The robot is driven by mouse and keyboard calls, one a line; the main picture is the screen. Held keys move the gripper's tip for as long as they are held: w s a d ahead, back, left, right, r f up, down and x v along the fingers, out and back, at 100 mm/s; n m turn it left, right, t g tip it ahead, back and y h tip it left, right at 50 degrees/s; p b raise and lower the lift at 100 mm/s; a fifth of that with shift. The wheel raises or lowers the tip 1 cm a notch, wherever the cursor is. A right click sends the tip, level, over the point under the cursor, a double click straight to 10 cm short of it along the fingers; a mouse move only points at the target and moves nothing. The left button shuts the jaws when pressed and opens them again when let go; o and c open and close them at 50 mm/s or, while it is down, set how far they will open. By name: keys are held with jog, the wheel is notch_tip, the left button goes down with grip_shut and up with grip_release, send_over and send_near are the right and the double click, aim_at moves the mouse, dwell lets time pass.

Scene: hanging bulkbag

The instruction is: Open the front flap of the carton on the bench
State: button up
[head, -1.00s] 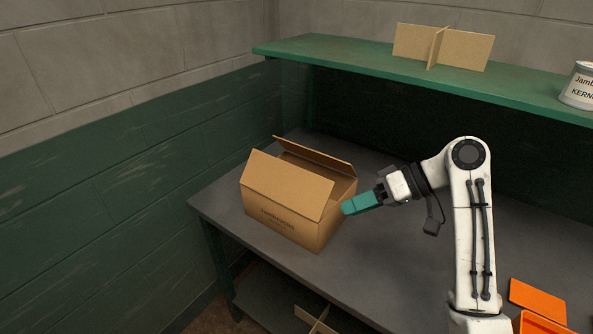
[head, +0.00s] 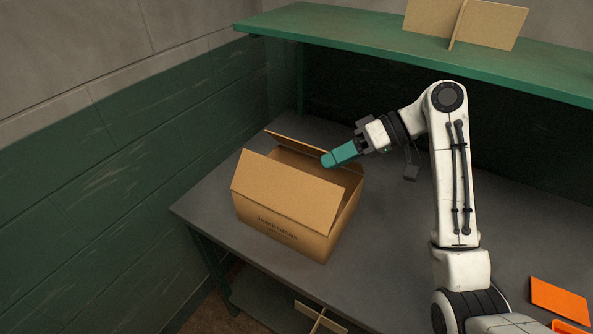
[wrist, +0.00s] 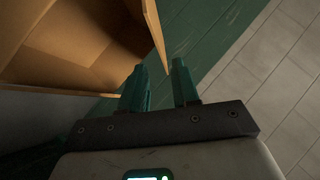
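The brown cardboard carton (head: 285,236) stands on the grey bench (head: 385,240) near its left end. Its front flap (head: 288,188) slopes up and back over the opening, leaving a gap. The back flap (head: 285,140) stands up behind it. My gripper (head: 326,160) has teal fingers and is over the right part of the opening, near the front flap's upper right corner. In the wrist view, my gripper's two fingers (wrist: 160,82) are apart with nothing held. A carton flap edge (wrist: 153,32) points toward the gap between them; contact cannot be told.
A green shelf (head: 390,60) runs above the back of the bench and holds a cardboard divider (head: 485,22). An orange panel (head: 560,300) lies at the bench's right. Another divider (head: 318,318) is below the bench. The wall (head: 100,210) is close on the left.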

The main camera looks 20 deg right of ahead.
aim_at(299, 175)
jog(key=p+x, duration=0.1)
jog(key=x, duration=0.8)
jog(key=shift+w+a+f, duration=0.1)
grip_shut()
dwell(1.2)
